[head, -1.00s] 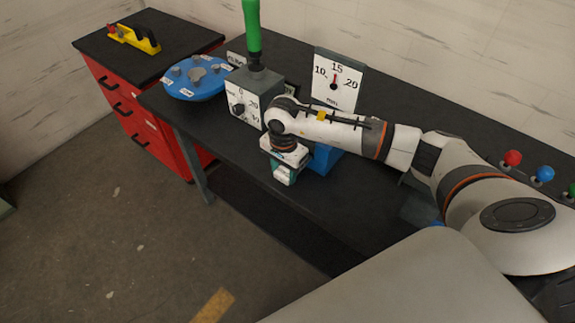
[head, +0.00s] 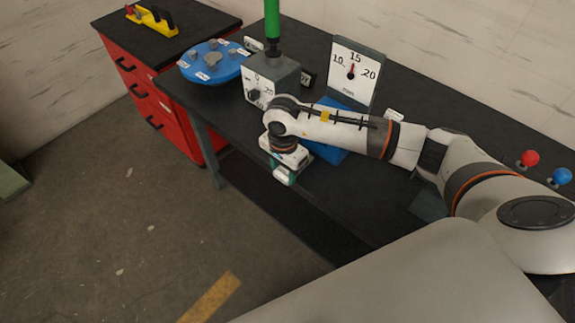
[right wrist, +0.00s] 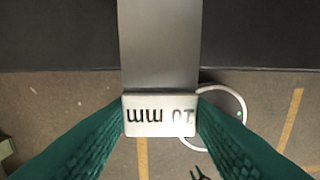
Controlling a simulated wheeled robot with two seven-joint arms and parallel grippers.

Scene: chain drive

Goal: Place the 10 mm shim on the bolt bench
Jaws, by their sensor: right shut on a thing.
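My right gripper (head: 285,176) is shut on the 10 mm shim (right wrist: 160,45), a flat grey plate. In the right wrist view its pale end block, marked 10 mm and upside down, sits between the two green fingers. In the head view the shim is mostly hidden by the gripper and wrist. The gripper is at the front edge of the black bench (head: 430,120), in front of a blue block (head: 328,148). I cannot tell whether the shim touches anything. My left gripper is not in view.
A grey box with a dial (head: 268,82) and green handle (head: 272,20) stands behind the gripper. A white gauge board (head: 352,72) stands to its right. A blue disc with bolts (head: 214,62) lies left. A red cabinet (head: 150,95) stands beyond. Red and blue knobs (head: 529,158) are far right.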

